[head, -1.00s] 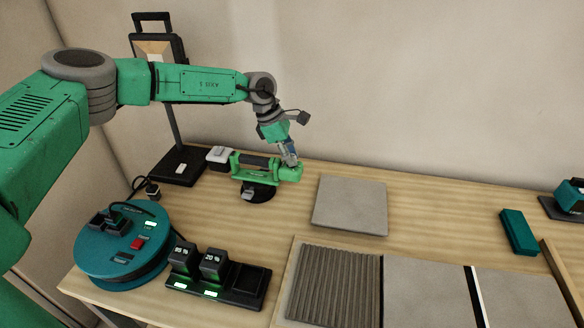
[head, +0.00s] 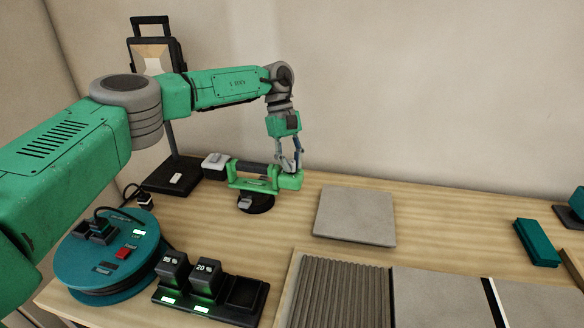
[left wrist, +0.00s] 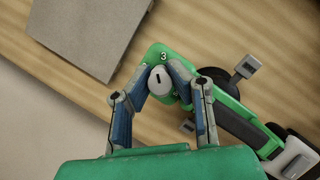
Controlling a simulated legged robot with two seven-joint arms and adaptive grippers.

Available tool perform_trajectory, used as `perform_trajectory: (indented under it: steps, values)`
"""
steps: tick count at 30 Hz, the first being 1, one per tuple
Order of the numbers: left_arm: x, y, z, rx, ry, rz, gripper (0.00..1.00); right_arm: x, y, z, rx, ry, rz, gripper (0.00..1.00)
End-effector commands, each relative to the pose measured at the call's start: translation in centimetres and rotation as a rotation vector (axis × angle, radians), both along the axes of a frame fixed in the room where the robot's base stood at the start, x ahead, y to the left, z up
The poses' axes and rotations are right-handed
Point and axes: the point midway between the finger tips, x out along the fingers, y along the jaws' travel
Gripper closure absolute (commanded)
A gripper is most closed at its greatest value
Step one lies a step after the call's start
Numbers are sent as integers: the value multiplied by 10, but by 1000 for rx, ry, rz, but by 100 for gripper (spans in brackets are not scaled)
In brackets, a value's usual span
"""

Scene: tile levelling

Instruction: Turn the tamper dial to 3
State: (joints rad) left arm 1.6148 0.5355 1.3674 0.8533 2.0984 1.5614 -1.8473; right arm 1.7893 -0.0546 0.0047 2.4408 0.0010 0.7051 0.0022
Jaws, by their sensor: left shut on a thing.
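The green tamper (head: 252,180) lies on the wooden table near the wall, with a black suction-cup base under it and a pale grey block at its left end. In the left wrist view, the grey round dial (left wrist: 160,81) sits at the end of the tamper's green body (left wrist: 226,104), with a dark mark on its face and a "3" printed beside it. My left gripper (head: 291,170) is over the tamper's right end. In the left wrist view its fingers (left wrist: 161,80) are shut on the dial from both sides. My right gripper is in neither view.
A grey tile (head: 355,216) lies right of the tamper. A charger with two batteries (head: 210,303) and a teal cable reel (head: 107,255) stand at the front left. A black work lamp (head: 172,176) stands behind. A teal block (head: 538,243) lies at the right.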

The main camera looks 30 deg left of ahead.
Motion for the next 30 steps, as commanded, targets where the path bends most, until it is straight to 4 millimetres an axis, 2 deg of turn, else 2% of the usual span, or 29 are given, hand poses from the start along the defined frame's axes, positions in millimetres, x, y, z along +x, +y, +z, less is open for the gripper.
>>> perform_trajectory:
  steps: [13,30]
  values:
    - [0,0,0,-1,-2,-223,100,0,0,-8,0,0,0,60]
    - [1,0,1,-1,-2,-255,100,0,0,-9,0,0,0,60]
